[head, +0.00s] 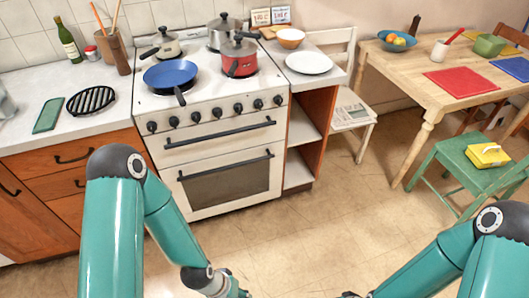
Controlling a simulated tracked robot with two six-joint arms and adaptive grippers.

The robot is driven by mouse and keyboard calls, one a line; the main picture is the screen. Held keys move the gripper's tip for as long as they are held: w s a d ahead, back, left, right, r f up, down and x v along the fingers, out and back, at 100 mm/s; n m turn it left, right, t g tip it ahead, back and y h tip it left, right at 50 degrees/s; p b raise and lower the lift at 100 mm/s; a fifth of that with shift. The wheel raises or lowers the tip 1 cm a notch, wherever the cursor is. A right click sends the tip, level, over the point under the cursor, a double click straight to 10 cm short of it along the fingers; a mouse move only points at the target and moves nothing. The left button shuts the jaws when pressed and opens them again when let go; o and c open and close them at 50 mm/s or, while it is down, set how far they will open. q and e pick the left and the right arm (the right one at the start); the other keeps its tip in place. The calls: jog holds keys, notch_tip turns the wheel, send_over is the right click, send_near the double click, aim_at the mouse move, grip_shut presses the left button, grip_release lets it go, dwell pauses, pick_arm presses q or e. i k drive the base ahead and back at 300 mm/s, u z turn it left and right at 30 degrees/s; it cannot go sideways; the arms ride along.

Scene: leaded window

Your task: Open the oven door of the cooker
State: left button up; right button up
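The white cooker (215,105) stands against the wall, left of centre in the head view. Its oven door (230,206) is shut and has a dark window (228,185) with a long black handle (226,166) across the top. Above it is a shut white panel with a second black handle (220,133), below a row of black knobs. My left arm's wrist is at the bottom edge, in front of and below the oven door, touching nothing that I can see. My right arm is at the lower right, away from the cooker.
A blue pan (171,74), a red pot (239,60) and other pots stand on the hob. Wooden cabinets (60,180) flank the cooker on the left, open shelves (302,170) on the right. A green chair (470,160) stands at right. The floor (290,235) before the cooker is clear.

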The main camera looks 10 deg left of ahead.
aim_at(204, 187)
jog(key=i, duration=1)
jog(key=u, duration=0.65)
jog(key=i, duration=0.4)
jog(key=u, duration=0.25)
jog(key=k, duration=0.95)
jog(key=u, duration=0.15)
jog(key=i, duration=0.95)
jog(key=z, duration=0.05)
